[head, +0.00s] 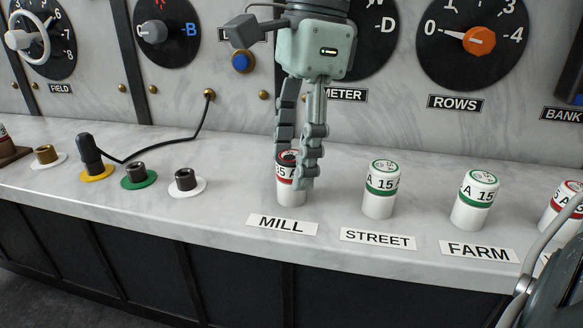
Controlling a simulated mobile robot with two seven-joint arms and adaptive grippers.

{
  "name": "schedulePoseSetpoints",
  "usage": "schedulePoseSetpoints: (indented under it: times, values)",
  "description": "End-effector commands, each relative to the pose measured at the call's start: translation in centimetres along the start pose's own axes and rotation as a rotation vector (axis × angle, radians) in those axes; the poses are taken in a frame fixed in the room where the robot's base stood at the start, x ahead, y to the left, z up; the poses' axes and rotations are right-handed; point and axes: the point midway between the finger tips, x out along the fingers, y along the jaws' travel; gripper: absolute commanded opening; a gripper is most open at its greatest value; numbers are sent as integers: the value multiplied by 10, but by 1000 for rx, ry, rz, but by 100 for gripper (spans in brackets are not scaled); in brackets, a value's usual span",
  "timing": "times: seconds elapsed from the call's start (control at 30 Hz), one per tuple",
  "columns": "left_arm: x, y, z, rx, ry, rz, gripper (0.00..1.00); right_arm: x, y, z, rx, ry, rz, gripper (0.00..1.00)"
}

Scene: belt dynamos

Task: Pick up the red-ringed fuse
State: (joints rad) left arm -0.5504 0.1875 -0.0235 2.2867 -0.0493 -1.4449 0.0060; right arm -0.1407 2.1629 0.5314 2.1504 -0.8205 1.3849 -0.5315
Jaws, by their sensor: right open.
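A white fuse with a red ring (287,192) stands upright on the marble ledge behind the MILL label (282,225). My right gripper (300,170) points down over it, with its fingers open about the fuse's upper part. The fingers hide part of the ring and the right side of the fuse. I cannot tell whether they touch it. Another red-ringed fuse (562,208) is partly cut off at the right edge. My left gripper is out of view.
Green-ringed fuses stand to the right at STREET (379,200) and FARM (472,210). At left are several sockets, including a green-based one (139,182), and a black plug (92,155) with a cable. The dial panel (400,95) rises behind.

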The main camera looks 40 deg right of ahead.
Motion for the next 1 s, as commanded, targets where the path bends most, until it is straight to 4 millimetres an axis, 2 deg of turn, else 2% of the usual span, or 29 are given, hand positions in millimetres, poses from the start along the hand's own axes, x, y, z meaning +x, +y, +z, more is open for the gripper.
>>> schedulePoseSetpoints:
  times: [0.17,0.6,1.0]
  values:
    - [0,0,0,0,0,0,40,0,0,0,0,-1,0,56]
    - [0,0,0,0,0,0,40,0,0,0,0,-1,0,1]
    - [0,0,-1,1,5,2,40,-6,0,0,1,-1,-1,0]
